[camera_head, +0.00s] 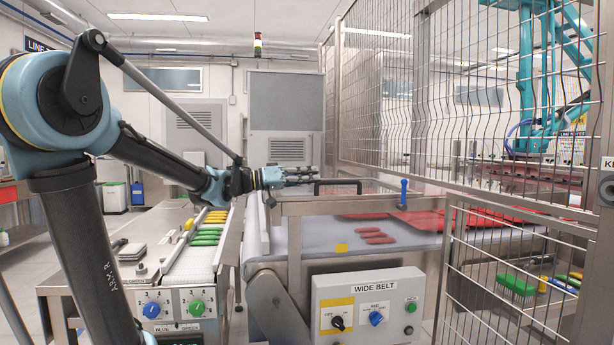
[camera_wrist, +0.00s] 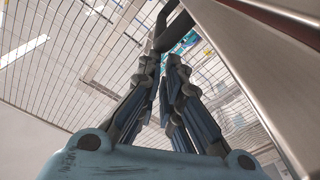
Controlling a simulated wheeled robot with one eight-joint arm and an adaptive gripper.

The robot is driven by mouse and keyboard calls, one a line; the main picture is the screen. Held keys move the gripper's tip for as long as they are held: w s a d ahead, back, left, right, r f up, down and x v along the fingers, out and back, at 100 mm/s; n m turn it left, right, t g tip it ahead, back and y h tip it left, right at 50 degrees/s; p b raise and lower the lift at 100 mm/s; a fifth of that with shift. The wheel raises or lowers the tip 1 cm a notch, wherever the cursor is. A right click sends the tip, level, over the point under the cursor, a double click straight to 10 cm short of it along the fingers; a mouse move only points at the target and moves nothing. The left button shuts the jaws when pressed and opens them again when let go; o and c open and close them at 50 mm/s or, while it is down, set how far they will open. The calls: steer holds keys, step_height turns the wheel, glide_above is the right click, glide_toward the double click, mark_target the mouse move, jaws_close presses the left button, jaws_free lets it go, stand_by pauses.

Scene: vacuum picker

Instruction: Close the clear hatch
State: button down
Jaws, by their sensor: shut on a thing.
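The clear hatch shows as a metal-framed guard at the front of the wide belt; its front rail (camera_head: 365,206) runs level above the belt, and the see-through panel itself is hard to make out. A black bar handle (camera_head: 338,182) stands on that rail. My gripper (camera_head: 314,174) reaches in from the left, its fingers closed at the handle's left end. In the wrist view my gripper (camera_wrist: 167,62) has both fingers converging on the black handle (camera_wrist: 175,30), beside a broad metal frame bar (camera_wrist: 245,70). The exact finger contact is partly hidden.
A blue upright peg (camera_head: 404,191) stands near the rail's right end. Red pieces (camera_head: 375,237) lie on the wide belt (camera_head: 310,242). A control box (camera_head: 368,308) hangs below. A wire fence (camera_head: 375,90) rises behind and right. A narrow belt with green and yellow items (camera_head: 207,235) is left.

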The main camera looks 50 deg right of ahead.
steer(key=shift+s+a+f, duration=0.25)
steer(key=shift+s+f, duration=0.1)
steer(key=shift+f, duration=0.05)
steer(key=shift+r, duration=0.1)
step_height(320, 180, up, 4)
steer(key=w+d, duration=0.2)
steer(key=v, duration=0.9)
steer(key=shift+w+a, duration=0.1)
steer(key=shift+a, duration=0.1)
